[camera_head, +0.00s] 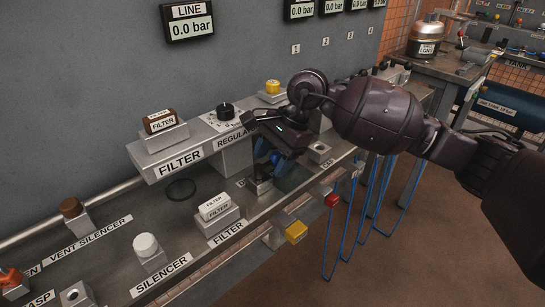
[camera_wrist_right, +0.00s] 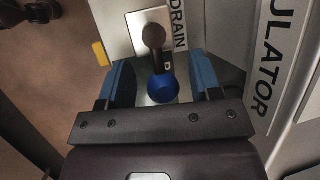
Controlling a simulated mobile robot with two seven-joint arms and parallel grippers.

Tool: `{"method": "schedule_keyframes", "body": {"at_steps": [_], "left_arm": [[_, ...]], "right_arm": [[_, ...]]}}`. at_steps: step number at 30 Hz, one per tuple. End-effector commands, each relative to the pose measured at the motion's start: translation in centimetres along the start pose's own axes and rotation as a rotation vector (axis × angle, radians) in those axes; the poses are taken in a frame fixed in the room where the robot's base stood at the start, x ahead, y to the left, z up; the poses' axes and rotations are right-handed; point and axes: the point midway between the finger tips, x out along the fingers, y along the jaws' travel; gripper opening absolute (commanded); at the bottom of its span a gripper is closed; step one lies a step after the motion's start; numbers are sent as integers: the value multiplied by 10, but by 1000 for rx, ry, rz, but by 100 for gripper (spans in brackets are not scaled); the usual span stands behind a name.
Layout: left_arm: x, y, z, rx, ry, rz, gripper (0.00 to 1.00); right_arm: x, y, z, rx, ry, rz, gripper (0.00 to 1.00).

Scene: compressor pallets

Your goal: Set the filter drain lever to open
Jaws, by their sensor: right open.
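The drain lever (camera_wrist_right: 154,42) has a dark stem and a blue knob (camera_wrist_right: 162,89). It stands on a pale base plate with a DRAIN label (camera_wrist_right: 179,32) in the right wrist view. My right gripper (camera_wrist_right: 162,76) is open, with its blue fingers on either side of the lever. The knob lies between the fingers, with gaps visible on both sides. In the head view my right gripper (camera_head: 273,165) points down over the bench, and its body hides most of the lever. The lever's metal base (camera_head: 259,187) shows below it. My left gripper is out of view.
The FILTER block (camera_head: 180,160) and REGULATOR dial (camera_head: 225,111) stand behind and left of the gripper. A white FILTER block (camera_head: 214,207), red knob (camera_head: 332,200) and yellow block (camera_head: 296,232) are nearby. Blue hoses (camera_head: 372,205) hang in front of the bench.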

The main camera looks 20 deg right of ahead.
Motion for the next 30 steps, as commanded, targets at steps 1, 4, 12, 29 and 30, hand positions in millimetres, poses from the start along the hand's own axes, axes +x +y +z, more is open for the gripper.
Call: {"method": "schedule_keyframes", "body": {"at_steps": [1, 4, 12, 29, 30], "left_arm": [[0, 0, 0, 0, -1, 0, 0], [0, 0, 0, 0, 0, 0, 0], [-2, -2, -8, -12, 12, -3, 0], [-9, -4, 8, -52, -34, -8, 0], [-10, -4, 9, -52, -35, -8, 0]], "right_arm": [[0, 0, 0, 0, 0, 0, 58], [-1, 0, 0, 0, 0, 0, 58], [-33, -1, 1, -2, 4, -8, 58], [-107, 0, 1, 0, 0, -2, 58], [-108, 0, 0, 0, 0, -1, 58]]}}
